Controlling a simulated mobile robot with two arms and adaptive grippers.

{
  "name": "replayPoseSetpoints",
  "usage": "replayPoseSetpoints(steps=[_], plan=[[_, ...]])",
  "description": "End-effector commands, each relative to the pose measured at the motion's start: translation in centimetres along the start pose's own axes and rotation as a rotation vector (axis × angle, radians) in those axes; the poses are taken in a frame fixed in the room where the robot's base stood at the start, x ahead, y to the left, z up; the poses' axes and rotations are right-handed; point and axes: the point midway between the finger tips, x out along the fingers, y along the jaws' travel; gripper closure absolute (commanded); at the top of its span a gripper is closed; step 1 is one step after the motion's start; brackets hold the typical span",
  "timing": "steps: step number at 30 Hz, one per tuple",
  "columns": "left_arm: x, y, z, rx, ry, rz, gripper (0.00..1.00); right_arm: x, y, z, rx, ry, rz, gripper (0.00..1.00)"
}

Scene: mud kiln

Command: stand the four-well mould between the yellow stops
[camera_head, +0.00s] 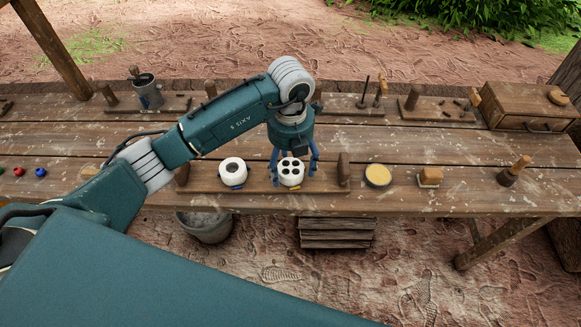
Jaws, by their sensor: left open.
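The four-well mould (291,179) is white and round with several dark wells in its top. It stands upright on the long wooden board (262,180), right of the middle. A small yellow stop (296,187) shows at its front foot; any other yellow stop is hidden. My left gripper (294,163) points down over the mould, open, with a blue finger on each side of it. I cannot tell whether the fingers touch it. A white mould with one large well (233,166) stands to the left on the same board, with a blue stop (237,187) at its front.
Wooden posts (344,170) rise at the board's ends. Right of it are a round dish of yellow stuff (378,175), a brush-like block (430,177) and a wooden-handled tool (514,170). A drawer box (525,110) stands back right. The table's front edge lies just below the board.

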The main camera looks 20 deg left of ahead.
Motion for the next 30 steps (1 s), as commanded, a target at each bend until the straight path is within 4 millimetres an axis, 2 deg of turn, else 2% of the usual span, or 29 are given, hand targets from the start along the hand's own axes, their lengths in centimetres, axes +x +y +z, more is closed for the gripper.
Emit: replayPoseSetpoints(steps=[9,15,20,30], plan=[[-6.7,0.0,0.2,0.000,-0.007,-0.001,0.28,1.7,-0.1,0.1,0.000,0.000,-0.001,0.27],[-10.0,0.1,0.1,0.001,-0.005,0.001,0.28,1.7,-0.2,0.1,0.000,0.001,-0.002,0.27],[-10.9,0.0,0.0,-0.001,-0.001,0.001,0.28,1.7,-0.4,0.1,0.001,0.001,-0.005,0.27],[-10.9,0.0,0.0,0.000,0.000,0.000,0.28,1.7,-0.5,0.0,0.000,0.002,-0.006,0.27]])
